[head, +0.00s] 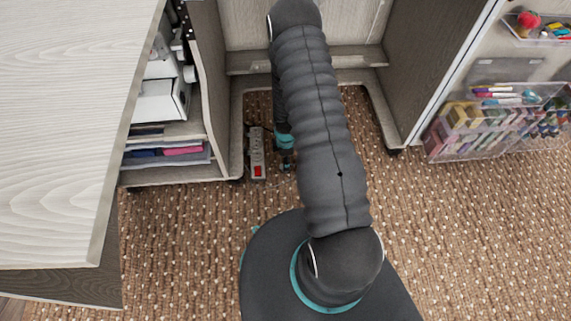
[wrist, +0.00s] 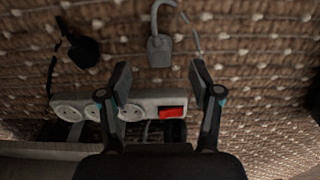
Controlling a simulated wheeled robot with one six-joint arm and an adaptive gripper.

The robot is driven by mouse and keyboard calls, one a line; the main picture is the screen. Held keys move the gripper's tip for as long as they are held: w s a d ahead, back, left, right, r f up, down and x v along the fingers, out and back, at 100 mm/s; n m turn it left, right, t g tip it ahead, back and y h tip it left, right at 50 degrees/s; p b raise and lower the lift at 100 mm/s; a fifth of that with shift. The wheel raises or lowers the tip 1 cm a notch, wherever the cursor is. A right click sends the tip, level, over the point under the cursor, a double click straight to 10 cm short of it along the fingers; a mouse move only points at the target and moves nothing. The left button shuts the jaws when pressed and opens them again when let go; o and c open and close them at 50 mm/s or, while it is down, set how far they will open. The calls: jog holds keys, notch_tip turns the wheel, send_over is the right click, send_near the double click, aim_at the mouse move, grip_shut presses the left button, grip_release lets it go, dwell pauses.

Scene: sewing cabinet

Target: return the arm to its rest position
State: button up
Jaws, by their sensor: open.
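My arm reaches away from my base, down into the open middle bay of the cabinet. My gripper (head: 286,160) is small and partly hidden behind my arm in the head view, low over the carpet, just right of a power strip (head: 256,150). In the wrist view my gripper (wrist: 160,75) has its two fingers spread apart with nothing held between them. The white power strip (wrist: 146,103) with its red switch (wrist: 171,112) shows behind and between the fingers. I cannot tell whether any finger touches it.
A grey plug (wrist: 159,50) and a black plug (wrist: 83,50) lie on the carpet near the strip. Cabinet shelves (head: 170,132) stand left, a side panel (head: 420,65) right, a pale tabletop (head: 65,130) far left. Clear bins (head: 475,125) hang right. Carpet (head: 480,240) at lower right is clear.

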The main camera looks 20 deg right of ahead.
notch_tip(320, 180, up, 6)
jog(key=shift+r, duration=0.25)
jog(key=s+a+r+m+g, duration=0.1)
jog(key=s+r+m+g, duration=0.2)
jog(key=s+m, duration=0.4)
jog(key=s+a+r+m+t+p, duration=0.1)
jog(key=s+r, duration=0.4)
jog(key=r, duration=1.1)
jog(key=s+a+r+m+t+p, duration=0.2)
jog(key=s+a+r+m+t, duration=0.2)
jog(key=r, duration=1.3)
jog(key=s+a+r+m+t+p, duration=0.1)
jog(key=s+r, duration=0.4)
jog(key=r, duration=1.1)
jog(key=a+m+t, duration=0.1)
jog(key=t, duration=0.1)
jog(key=shift+s+a+r+t, duration=0.2)
jog(key=shift+s+a+t, duration=0.1)
jog(key=shift+a, duration=0.1)
